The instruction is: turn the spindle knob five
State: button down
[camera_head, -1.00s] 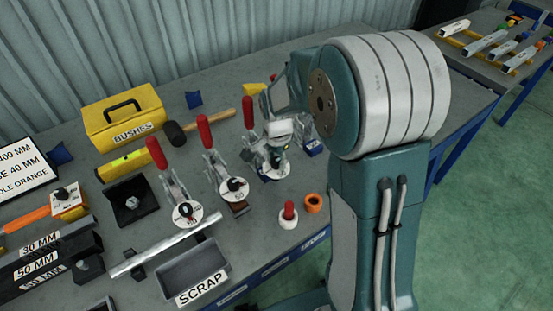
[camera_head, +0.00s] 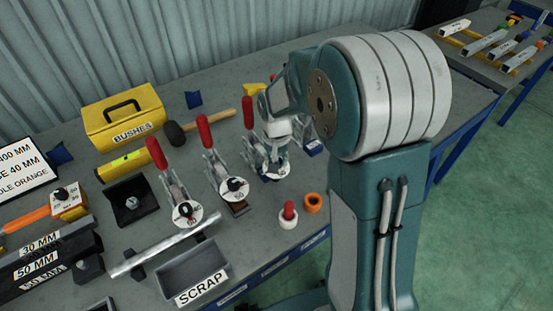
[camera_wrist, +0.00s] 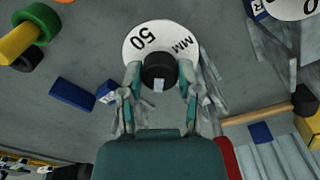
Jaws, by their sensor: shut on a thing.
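The spindle knob (camera_wrist: 159,68) is a black cap in the middle of a white dial disc (camera_wrist: 147,34) that reads "50 MM" in the wrist view. My gripper (camera_wrist: 159,77) is closed around the knob, one finger on each side of it. In the head view my gripper (camera_head: 275,158) points down at the rightmost of the red-handled clamps, and the disc (camera_head: 281,171) shows partly beneath it. The knob is hidden there by the gripper.
Two more clamps with white dials (camera_head: 187,213) (camera_head: 234,187) stand to the left. A red-tipped white piece (camera_head: 288,213), an orange ring (camera_head: 313,203) and a scrap tray (camera_head: 190,268) lie in front. A hammer (camera_head: 200,126) and a yellow bushes box (camera_head: 122,118) lie behind.

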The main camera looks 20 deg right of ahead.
jog(key=n, duration=0.4)
jog(key=shift+n, duration=0.3)
jog(key=n, duration=0.4)
jog(key=shift+f, duration=0.1)
jog(key=shift+n, duration=0.3)
jog(key=shift+c, duration=1.5)
grip_release()
notch_tip(320, 180, up, 12)
jog(key=shift+s+a, duration=0.15)
jog(key=shift+s, duration=0.15)
